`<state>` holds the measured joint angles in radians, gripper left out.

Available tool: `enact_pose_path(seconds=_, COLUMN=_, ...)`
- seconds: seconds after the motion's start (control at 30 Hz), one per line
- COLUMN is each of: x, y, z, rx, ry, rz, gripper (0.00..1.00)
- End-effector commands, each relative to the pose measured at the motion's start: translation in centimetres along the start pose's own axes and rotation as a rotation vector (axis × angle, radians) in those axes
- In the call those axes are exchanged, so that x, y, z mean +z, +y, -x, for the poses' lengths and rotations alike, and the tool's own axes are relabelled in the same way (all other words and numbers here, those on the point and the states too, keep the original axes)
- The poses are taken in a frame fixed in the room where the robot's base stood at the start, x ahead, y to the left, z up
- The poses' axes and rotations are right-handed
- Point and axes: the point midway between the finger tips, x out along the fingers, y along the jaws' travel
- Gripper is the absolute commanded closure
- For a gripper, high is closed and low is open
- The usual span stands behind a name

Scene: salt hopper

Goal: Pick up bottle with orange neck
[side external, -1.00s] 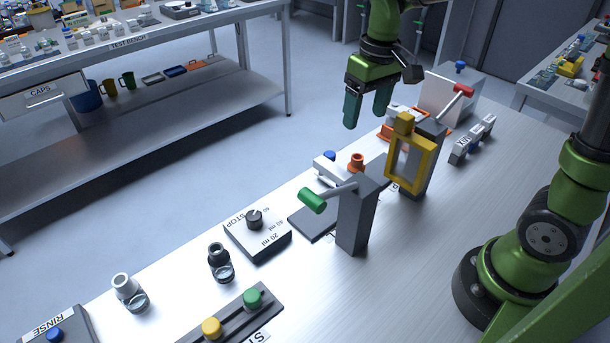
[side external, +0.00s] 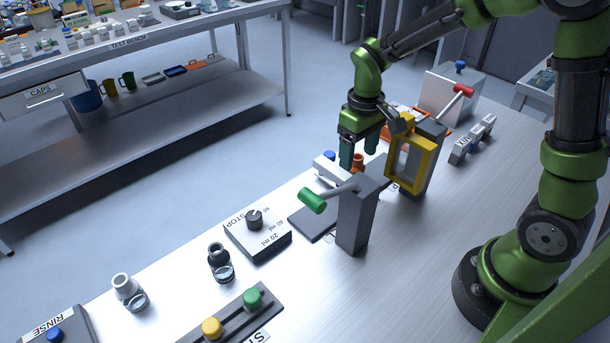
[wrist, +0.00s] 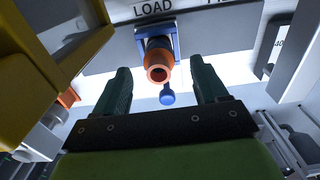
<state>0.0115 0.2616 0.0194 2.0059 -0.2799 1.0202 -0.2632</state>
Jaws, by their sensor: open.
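The bottle's orange neck (side external: 357,163) shows in the side view just behind the green-handled grey post; the body below it is mostly hidden. In the wrist view the orange neck (wrist: 158,62) has its open mouth toward the camera, with a blue bracket around or behind it under the LOAD label. My gripper (side external: 358,154) is open and empty, fingers pointing down right at the neck. In the wrist view my gripper (wrist: 162,78) has one dark green finger on each side of the neck's line, with gaps visible. I cannot tell how deep the fingers are.
A yellow frame (side external: 391,167) on a grey post stands close to the right of my gripper. A post with a green handle (side external: 313,200) stands in front.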

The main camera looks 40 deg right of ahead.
Motion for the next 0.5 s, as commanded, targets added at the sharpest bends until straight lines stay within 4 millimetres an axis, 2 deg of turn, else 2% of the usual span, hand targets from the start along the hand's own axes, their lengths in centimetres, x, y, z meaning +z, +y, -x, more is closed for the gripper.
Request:
enact_pose_path(seconds=0.3, x=-0.2, y=0.2, z=-4.4, rx=-0.001, ry=-0.004, rz=-0.001, gripper=0.28)
enact_pose_path(seconds=0.5, x=-0.3, y=0.2, z=-4.9, rx=-0.001, ry=0.0, rz=-0.002, gripper=0.28)
